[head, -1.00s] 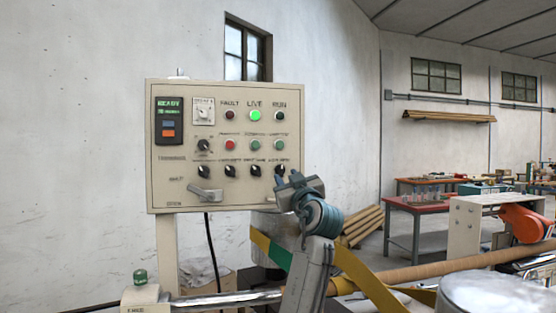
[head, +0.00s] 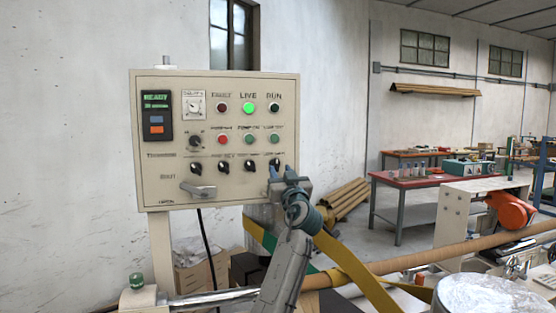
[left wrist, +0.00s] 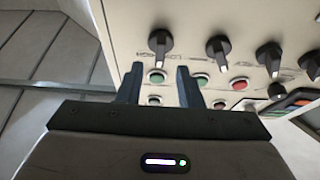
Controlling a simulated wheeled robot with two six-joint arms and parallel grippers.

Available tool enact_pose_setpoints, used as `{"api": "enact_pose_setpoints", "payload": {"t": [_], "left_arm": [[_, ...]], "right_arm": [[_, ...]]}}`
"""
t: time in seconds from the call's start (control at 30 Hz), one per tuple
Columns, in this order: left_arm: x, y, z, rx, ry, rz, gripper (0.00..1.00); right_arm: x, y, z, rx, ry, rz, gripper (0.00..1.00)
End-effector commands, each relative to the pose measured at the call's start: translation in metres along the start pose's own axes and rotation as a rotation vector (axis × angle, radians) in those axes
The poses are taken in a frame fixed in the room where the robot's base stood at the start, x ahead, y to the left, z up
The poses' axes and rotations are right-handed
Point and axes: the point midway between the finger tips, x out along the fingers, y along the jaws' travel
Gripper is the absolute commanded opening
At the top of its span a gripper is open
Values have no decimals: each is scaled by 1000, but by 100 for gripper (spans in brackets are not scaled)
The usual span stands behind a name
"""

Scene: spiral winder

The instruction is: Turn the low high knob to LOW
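The control panel (head: 165,195) stands upright on a post and carries a row of black knobs. The rightmost knob (head: 274,165) has a label above it that is too small to read surely; it is likely the low high knob. In the left wrist view the panel is upside down and this knob (left wrist: 160,42) is leftmost, with its pale pointer end toward the buttons. My left gripper (head: 283,176) is at the panel's lower right; its fingers (left wrist: 157,75) are apart and empty, roughly lined up either side of the knob. Contact cannot be told. My right gripper is out of view.
A row of buttons (head: 249,139) and lamps, one lit green (head: 249,107), sits above the knobs. A grey lever handle (head: 198,190) juts out at lower left. A yellow strap (head: 350,270) and a brown roll (head: 430,260) lie below right.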

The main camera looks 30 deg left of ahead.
Motion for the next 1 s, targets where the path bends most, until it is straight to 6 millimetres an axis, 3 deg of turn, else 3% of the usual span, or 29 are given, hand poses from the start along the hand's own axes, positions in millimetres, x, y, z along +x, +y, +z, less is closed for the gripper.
{"api": "enact_pose_setpoints", "payload": {"t": [0.2, 0.57, 0.6, 0.77, 1.0], "left_arm": [[29, 0, -2, 1, 0, 0, 33], [35, 0, 0, -1, 0, -1, 33], [35, 0, 0, -1, 0, -1, 31], [35, 0, 0, -1, 0, 0, 0], [34, 0, 1, -5, 0, -2, 0]], "right_arm": [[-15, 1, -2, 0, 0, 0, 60], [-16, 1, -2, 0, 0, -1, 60], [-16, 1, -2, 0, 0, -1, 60], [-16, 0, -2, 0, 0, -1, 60], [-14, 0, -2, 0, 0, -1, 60]]}}
